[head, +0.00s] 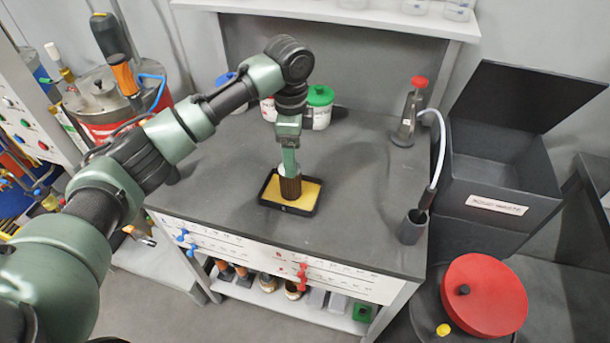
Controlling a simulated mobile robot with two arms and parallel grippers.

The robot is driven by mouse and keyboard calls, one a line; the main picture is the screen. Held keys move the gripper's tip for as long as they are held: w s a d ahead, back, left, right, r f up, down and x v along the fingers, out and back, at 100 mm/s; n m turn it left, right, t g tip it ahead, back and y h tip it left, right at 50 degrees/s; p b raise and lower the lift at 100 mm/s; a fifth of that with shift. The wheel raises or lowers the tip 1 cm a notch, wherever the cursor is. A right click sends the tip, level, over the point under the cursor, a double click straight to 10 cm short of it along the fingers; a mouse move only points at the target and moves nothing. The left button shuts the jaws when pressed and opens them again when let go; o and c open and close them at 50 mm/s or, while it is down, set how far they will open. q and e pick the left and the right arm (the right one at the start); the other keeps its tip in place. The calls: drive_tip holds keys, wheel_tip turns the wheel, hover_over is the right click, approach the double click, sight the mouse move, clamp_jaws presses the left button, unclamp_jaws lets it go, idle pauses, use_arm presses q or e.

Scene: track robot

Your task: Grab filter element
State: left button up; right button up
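The filter element looks to be the brown cylinder (291,187) with a pale top, standing upright on the yellow pad of a shallow black tray (307,208) on the grey workbench. My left arm reaches in from the left, and its gripper (289,168) points straight down at the top of this cylinder. The green finger side overlaps the pale top, and the far finger is hidden. I cannot tell whether the fingers are closed on it. My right gripper is not in view.
A green-lidded jar (320,104) stands behind the gripper. A grey cup with a tube (412,226) sits at the bench's right edge, beside an open black bin (502,165). The bench (365,195) right of the tray is clear.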

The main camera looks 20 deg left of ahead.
use_arm(q)
drive_tip(key=shift+s+a+f, duration=0.1)
drive_tip(key=shift+f, duration=0.35)
drive_tip(key=f, duration=0.1)
drive_tip(key=p, duration=0.1)
drive_tip(key=a+f, duration=0.1)
drive_tip(key=shift+s+f+p, duration=0.3)
drive_tip(key=shift+s+f, duration=0.05)
drive_tip(key=shift+s, duration=0.05)
drive_tip(key=f, duration=0.2)
drive_tip(key=shift+w+d+f+p, duration=0.15)
drive_tip(key=shift+d+f+p, duration=0.05)
drive_tip(key=shift+f+p, duration=0.15)
drive_tip(key=shift+w+f, duration=0.1)
drive_tip(key=shift+f, duration=0.35)
drive_tip(key=c, duration=1.5)
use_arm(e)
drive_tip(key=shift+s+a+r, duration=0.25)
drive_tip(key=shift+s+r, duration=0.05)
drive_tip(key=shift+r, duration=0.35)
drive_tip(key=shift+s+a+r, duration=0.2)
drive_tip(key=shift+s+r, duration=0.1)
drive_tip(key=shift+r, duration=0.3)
